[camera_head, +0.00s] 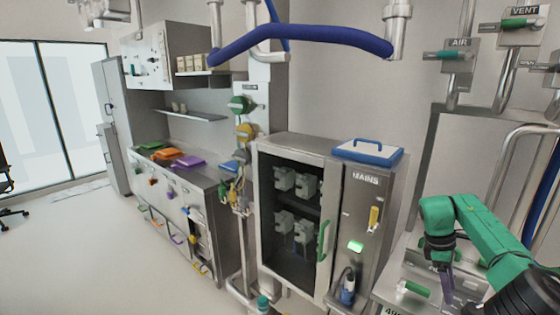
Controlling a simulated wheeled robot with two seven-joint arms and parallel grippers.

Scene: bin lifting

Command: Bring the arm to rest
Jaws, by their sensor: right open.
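My green right arm comes in from the lower right and bends downward. Its dark gripper (446,284) points down over a steel surface at the lower right. Its fingers are open and I see nothing between them. A green-handled fitting (414,288) lies on the steel surface just left of the fingers; whether they touch it I cannot tell. My left arm and its gripper are not in view. No bin is clear to me in this view.
A counter (180,180) lines the left wall. Open floor (90,260) lies at left.

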